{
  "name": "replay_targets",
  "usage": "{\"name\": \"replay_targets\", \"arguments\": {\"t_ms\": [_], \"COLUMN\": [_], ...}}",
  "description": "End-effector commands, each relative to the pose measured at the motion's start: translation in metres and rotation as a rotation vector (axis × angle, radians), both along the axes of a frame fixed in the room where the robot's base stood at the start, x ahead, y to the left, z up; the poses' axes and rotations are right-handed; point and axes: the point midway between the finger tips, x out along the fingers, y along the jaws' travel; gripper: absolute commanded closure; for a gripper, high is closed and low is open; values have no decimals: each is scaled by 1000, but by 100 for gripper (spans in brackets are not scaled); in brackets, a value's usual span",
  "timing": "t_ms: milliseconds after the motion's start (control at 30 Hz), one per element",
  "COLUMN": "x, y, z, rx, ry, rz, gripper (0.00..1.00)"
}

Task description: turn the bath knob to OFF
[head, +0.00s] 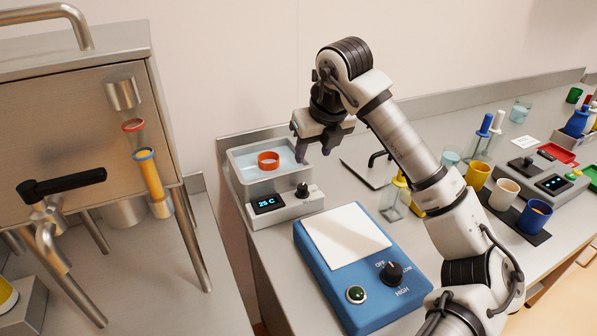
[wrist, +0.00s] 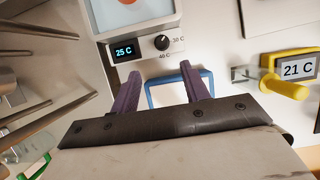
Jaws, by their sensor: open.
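The water bath (head: 285,208) is a grey box with an open basin at the top and a front panel. Its display (wrist: 124,51) reads 25 C. The black bath knob (head: 302,190) is right of the display; it also shows in the wrist view (wrist: 162,42), with 30 C and 40 C marks beside it. An OFF mark is not readable there. My gripper (head: 313,153) is open and empty, above the right side of the bath. In the wrist view its purple fingertips (wrist: 160,71) point toward the knob, apart from it.
An orange ring (head: 268,160) is in the basin. A blue hotplate (head: 362,270) with a white top and its own OFF/LOW/HIGH knob (head: 391,273) stands in front. The metal hopper (head: 80,120) stands at left.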

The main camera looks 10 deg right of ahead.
Motion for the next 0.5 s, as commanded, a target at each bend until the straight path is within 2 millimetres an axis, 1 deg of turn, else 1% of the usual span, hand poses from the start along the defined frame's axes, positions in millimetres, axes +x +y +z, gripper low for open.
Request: {"name": "replay_targets", "arguments": {"t_ms": [133,233,367,500], "x": [2,7,17,28], "y": [-2,0,3,5], "z": [-6,-18,-41,-69], "rx": [-1,0,2,3], "ry": [-1,1,2,2], "rz": [-3,-1,-1,-1], "gripper": [54,54,54,54]}}
